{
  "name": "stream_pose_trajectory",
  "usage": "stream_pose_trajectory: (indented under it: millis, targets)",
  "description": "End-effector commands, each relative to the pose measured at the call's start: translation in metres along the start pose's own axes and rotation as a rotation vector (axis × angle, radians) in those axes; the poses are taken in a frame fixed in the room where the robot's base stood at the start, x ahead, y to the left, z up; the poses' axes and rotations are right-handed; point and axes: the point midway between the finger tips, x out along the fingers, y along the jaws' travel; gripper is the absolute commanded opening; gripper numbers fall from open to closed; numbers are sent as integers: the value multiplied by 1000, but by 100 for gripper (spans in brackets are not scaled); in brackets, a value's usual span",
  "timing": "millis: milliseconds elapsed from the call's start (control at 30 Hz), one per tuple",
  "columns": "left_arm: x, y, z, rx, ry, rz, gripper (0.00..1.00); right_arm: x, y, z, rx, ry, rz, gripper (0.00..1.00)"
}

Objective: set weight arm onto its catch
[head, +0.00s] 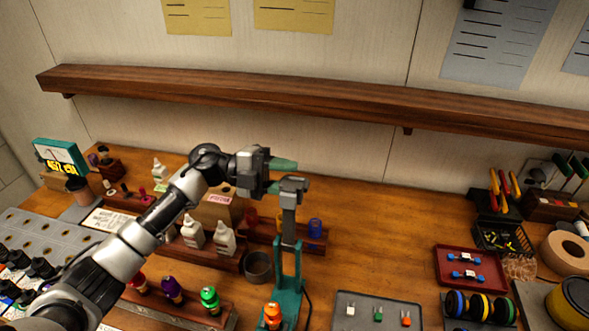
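The weight arm (289,222) is a grey upright bar with a wider grey head (294,184) at its top. It stands nearly vertical on a teal stand (287,282) near the middle of the bench. My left gripper (280,175) reaches in from the left at the height of the head. Its two teal-tipped fingers are apart, one above the other, with nothing visible between them. The lower fingertip is beside the left of the head; I cannot tell whether they touch. I cannot make out the catch. My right gripper is not in view.
A wooden shelf (300,95) runs along the wall behind. White bottles (208,236), a dark cup (258,266) and a rack with a blue jar (315,229) stand close by. A grey tray (372,313) and a red tray (470,283) lie right.

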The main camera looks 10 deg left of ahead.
Motion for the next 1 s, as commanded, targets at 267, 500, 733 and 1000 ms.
stream_pose_trajectory:
  millis: [267, 500, 733, 1000]
  targets:
    - [18, 0, 0, 0, -1, 0, 38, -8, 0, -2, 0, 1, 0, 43]
    - [18, 1, 0, 0, -1, 0, 35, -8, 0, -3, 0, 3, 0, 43]
    - [18, 0, 0, 1, -1, 0, 0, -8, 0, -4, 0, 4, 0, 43]
    - [18, -1, 0, 4, -1, -1, 0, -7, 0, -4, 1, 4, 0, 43]
